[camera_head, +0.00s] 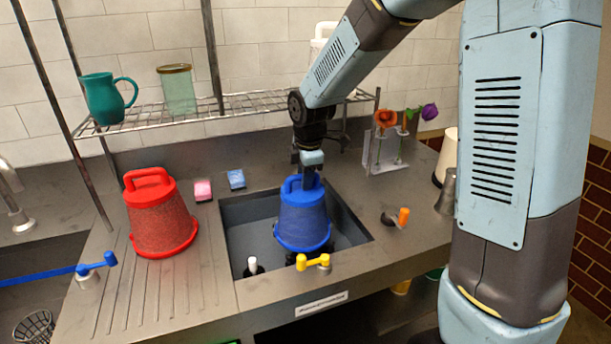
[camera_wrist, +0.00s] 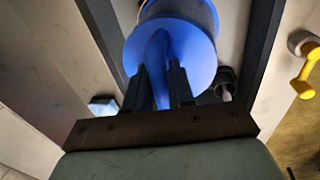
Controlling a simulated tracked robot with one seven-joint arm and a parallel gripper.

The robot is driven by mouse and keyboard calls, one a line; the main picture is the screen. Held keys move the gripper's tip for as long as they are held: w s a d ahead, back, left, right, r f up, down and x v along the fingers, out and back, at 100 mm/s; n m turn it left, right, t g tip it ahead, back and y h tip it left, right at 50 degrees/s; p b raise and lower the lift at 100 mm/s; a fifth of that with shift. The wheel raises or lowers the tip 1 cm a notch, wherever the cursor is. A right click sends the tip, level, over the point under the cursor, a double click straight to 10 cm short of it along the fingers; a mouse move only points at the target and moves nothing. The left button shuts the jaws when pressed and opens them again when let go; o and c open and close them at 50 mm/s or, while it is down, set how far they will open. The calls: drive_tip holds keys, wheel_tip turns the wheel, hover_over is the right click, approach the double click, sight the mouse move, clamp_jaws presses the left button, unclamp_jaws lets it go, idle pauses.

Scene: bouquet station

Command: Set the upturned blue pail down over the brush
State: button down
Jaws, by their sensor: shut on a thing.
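The upturned blue pail (camera_head: 303,222) hangs or rests in the grey sink basin (camera_head: 238,240), its wide rim down and its handle up. My gripper (camera_head: 308,178) is shut on the pail's top handle. In the wrist view my gripper (camera_wrist: 160,78) has its two dark fingers on either side of the blue handle, with the pail (camera_wrist: 190,12) beyond. A small dark item with a white top (camera_head: 252,266) is in the basin's front-left corner, beside the pail. Dark bits show under the pail's rim. I cannot tell which of these is the brush, or whether the rim touches the basin floor.
A red upturned pail (camera_head: 160,220) stands on the drainboard at left. Pink (camera_head: 203,190) and blue (camera_head: 236,179) sponges lie behind the basin. A yellow tap handle (camera_head: 314,262) is at the front edge. A dark item with an orange handle (camera_head: 402,217) and a flower rack (camera_head: 384,152) stand at right.

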drive_tip(key=shift+f, duration=1.45)
drive_tip(key=c, duration=0.9)
unclamp_jaws()
drive_tip(key=s+r, duration=0.1)
drive_tip(key=r, duration=0.8)
drive_tip(key=s+r, duration=0.1)
drive_tip(key=r, duration=0.3)
drive_tip(key=shift+s+d+r, duration=0.2)
drive_tip(key=shift+s+d, duration=0.1)
